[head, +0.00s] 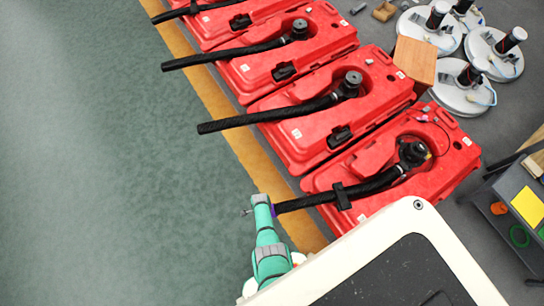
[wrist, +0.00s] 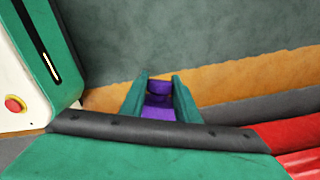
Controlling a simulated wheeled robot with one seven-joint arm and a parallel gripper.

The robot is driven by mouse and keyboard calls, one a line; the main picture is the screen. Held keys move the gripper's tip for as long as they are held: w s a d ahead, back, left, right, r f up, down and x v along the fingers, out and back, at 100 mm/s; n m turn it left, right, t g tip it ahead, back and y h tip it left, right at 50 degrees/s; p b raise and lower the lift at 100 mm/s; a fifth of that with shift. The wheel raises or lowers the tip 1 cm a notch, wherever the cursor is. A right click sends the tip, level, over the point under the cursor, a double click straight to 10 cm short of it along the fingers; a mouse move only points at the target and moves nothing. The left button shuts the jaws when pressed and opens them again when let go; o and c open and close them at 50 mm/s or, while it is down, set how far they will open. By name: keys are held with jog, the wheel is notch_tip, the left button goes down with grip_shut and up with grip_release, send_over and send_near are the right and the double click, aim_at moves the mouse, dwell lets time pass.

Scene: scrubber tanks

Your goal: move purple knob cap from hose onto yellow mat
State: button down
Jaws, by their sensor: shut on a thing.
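The purple knob cap (head: 274,211) is a small purple patch at the free end of the nearest black hose (head: 315,200) in the head view. In the wrist view the purple knob cap (wrist: 158,112) sits between the two teal fingers. My gripper (head: 266,207) is shut on it; the gripper also shows in the wrist view (wrist: 160,82). Whether the cap still touches the hose end cannot be told. The yellow mat (head: 527,206) lies on a grey cart or bench at the right edge of the head view, far from my gripper.
Several red tanks (head: 330,110) with black hoses stand in a row, hoses reaching left over an orange floor stripe (head: 216,103). Round white machines (head: 494,55) and a wooden box (head: 415,60) stand behind. A green ring (head: 519,236) and orange item (head: 498,208) are near the mat. Open floor is left.

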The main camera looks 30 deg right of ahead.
jog(key=shift+a+f, duration=0.2)
jog(key=shift+a, duration=0.4)
jog(key=shift+w+a+f, duration=0.2)
jog(key=shift+w+a, duration=0.15)
jog(key=shift+a, duration=0.2)
jog(key=shift+a+r, duration=0.1)
jog(key=r, duration=0.1)
jog(key=a+r, duration=0.1)
jog(key=r, duration=0.1)
jog(key=w+a+r, duration=0.1)
jog(key=r, duration=0.1)
jog(key=shift+a, duration=0.25)
dwell(0.3)
jog(key=shift+a, duration=0.1)
dwell(0.4)
